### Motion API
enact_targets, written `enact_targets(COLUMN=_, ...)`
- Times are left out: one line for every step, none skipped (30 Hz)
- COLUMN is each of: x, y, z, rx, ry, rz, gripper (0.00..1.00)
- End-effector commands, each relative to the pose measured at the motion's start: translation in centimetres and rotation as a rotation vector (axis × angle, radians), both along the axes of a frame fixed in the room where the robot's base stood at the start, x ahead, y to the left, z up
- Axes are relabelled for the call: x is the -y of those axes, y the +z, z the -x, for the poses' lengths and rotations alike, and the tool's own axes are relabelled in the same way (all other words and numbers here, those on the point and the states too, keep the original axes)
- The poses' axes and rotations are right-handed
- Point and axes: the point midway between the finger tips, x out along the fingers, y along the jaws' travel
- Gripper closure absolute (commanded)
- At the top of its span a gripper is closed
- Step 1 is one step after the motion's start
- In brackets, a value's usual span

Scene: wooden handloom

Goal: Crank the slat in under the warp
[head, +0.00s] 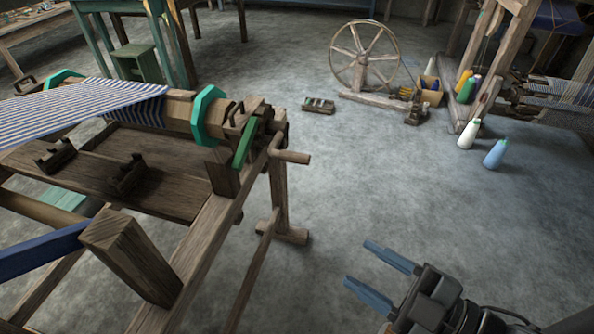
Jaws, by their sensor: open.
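The wooden loom fills the left of the head view. Its blue-and-white striped warp (75,107) runs onto a wooden beam (178,112) with green end flanges (206,115). A crank with a wooden handle (291,156) sits at the beam's right end, its grip sticking out to the right. I cannot clearly tell a separate slat from the beam's wood; the far side of the beam is hidden. My gripper (361,262) is at the lower right, open and empty, its two blue fingers apart over the floor, clear of the crank.
A loom post (130,257) and side rail (195,262) stand between my gripper's side and the loom's middle. A spinning wheel (364,60) and thread cones (469,133) are at the back right. The floor (400,190) between the loom and cones is clear.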

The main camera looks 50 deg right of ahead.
Motion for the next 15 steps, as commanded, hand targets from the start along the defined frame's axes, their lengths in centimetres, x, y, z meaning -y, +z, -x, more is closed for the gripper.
enact_targets(x=1.0, y=-1.5, z=-1.3, rx=0.046, ry=-0.003, rz=0.118, gripper=0.47)
enact_targets(x=1.6, y=-1.9, z=-2.0, rx=0.072, ry=-0.005, rz=0.198, gripper=0.47)
enact_targets(x=2.4, y=-2.4, z=-2.9, rx=0.107, ry=-0.008, rz=0.308, gripper=0.47)
enact_targets(x=3.0, y=-2.6, z=-3.6, rx=0.132, ry=-0.012, rz=0.391, gripper=0.47)
enact_targets(x=3.6, y=-2.9, z=-4.3, rx=0.157, ry=-0.017, rz=0.474, gripper=0.47)
enact_targets(x=4.4, y=-3.2, z=-5.2, rx=0.188, ry=-0.026, rz=0.586, gripper=0.47)
enact_targets(x=5.0, y=-3.3, z=-5.9, rx=0.210, ry=-0.034, rz=0.668, gripper=0.47)
enact_targets(x=5.6, y=-3.5, z=-6.6, rx=0.231, ry=-0.041, rz=0.750, gripper=0.47)
enact_targets(x=6.4, y=-3.7, z=-7.5, rx=0.258, ry=-0.053, rz=0.858, gripper=0.47)
enact_targets(x=7.0, y=-3.8, z=-8.2, rx=0.276, ry=-0.062, rz=0.938, gripper=0.47)
enact_targets(x=7.7, y=-4.0, z=-8.8, rx=0.293, ry=-0.073, rz=1.018, gripper=0.47)
enact_targets(x=8.5, y=-4.1, z=-9.7, rx=0.315, ry=-0.087, rz=1.122, gripper=0.47)
enact_targets(x=9.2, y=-4.2, z=-10.4, rx=0.330, ry=-0.099, rz=1.199, gripper=0.47)
enact_targets(x=9.8, y=-4.3, z=-11.1, rx=0.345, ry=-0.112, rz=1.275, gripper=0.47)
enact_targets(x=10.7, y=-4.5, z=-11.9, rx=0.363, ry=-0.128, rz=1.374, gripper=0.47)
